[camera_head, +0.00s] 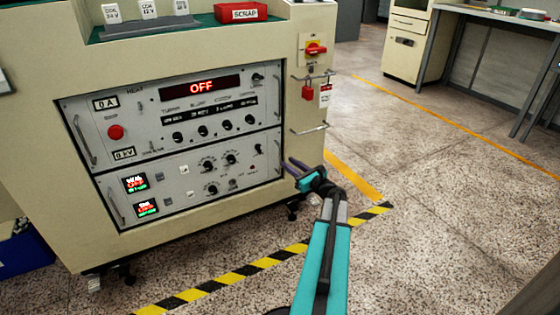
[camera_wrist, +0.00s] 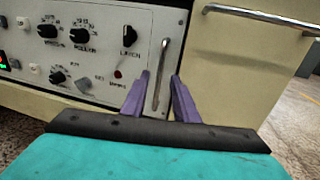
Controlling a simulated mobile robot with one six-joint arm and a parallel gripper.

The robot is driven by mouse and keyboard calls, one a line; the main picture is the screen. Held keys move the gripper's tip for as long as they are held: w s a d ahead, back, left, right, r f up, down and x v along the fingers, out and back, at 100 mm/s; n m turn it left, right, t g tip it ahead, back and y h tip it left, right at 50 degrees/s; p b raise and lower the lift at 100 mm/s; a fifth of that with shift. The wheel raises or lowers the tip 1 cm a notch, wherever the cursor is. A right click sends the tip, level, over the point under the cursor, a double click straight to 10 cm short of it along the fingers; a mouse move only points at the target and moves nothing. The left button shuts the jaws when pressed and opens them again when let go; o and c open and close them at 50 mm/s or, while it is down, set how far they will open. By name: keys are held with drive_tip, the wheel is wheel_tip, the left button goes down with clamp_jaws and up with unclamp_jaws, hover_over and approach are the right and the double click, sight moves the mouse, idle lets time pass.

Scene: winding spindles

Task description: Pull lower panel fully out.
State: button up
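The lower panel (camera_head: 165,172) is a grey control drawer with knobs and lit red and green displays, set in the cream cabinet below another panel. It looks flush with the cabinet front. Its left handle (camera_head: 116,206) is a vertical metal bar. In the wrist view, the panel's right handle (camera_wrist: 165,48) stands upright near the panel's right edge. My gripper (camera_head: 294,166) is at that right end. In the wrist view, its purple fingers (camera_wrist: 160,77) are apart, with the handle appearing between them. I cannot tell whether the fingertips reach past the bar, and no grip shows.
The upper panel (camera_head: 170,115) reads OFF. A towel-bar-like rail (camera_wrist: 262,16) sticks out of the cabinet side right of the panel. A blue bin (camera_head: 25,252) stands at left. Black-yellow floor tape (camera_head: 240,273) runs in front; the floor at right is clear.

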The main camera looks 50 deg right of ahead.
drive_tip(key=shift+w+d+b, duration=0.2)
drive_tip(key=shift+w+b, duration=0.15)
drive_tip(key=shift+w, duration=0.75)
drive_tip(key=shift+w+d+b, duration=0.25)
drive_tip(key=shift+w+b, duration=0.15)
drive_tip(key=shift+w, duration=0.75)
drive_tip(key=shift+w+d+b, duration=0.2)
drive_tip(key=shift+w+b, duration=0.15)
drive_tip(key=shift+w, duration=0.75)
clamp_jaws()
